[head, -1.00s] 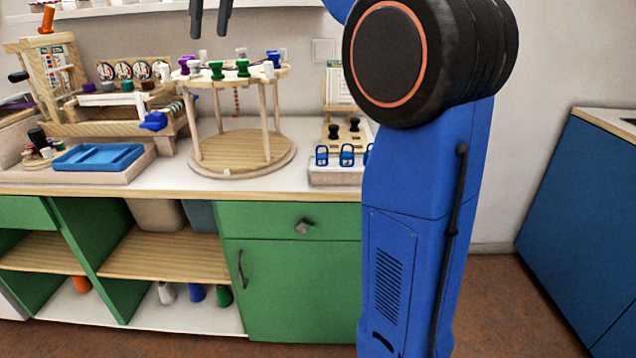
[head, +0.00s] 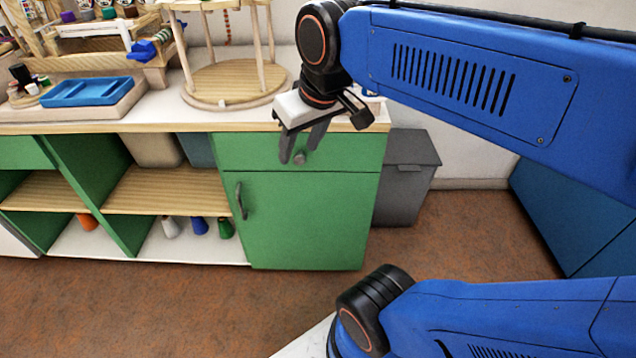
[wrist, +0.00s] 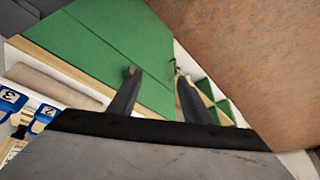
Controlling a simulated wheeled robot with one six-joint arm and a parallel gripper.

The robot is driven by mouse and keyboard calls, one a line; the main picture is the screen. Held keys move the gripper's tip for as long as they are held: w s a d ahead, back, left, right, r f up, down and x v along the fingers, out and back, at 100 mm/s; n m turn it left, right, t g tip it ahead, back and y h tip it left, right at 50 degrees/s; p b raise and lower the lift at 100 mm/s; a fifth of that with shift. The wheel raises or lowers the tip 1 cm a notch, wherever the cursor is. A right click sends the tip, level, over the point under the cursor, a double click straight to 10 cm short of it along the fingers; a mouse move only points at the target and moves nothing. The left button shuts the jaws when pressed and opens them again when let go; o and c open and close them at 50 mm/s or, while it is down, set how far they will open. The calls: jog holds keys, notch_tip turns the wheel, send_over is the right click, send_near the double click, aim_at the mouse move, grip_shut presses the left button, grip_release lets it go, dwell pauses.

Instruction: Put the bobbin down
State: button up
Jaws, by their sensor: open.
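My gripper (head: 299,155) is open in front of the green drawer, below the worktop's front edge. Its two dark fingers also show in the wrist view (wrist: 156,76), apart, with no bobbin between them. On the low white shelf stand an orange bobbin (head: 86,222), a white one (head: 170,228), a blue one (head: 199,226) and a green one (head: 225,229). They are left of my gripper and lower. Which bobbin the task means I cannot tell. The top of the round wooden stand (head: 235,85) is cut off by the frame.
The worktop edge (head: 100,128) and the green cabinet door (head: 290,220) are close to my gripper. A blue tray (head: 92,92) lies at the left. A grey bin (head: 405,175) stands right of the cabinet. Numbered blue tags (wrist: 42,118) show in the wrist view. The floor in front is clear.

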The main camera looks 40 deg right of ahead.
jog(key=s+f, duration=0.5)
jog(key=f, duration=0.3)
jog(key=shift+s+d+f, duration=0.15)
jog(key=shift+d+f, duration=0.05)
jog(key=shift+d, duration=0.05)
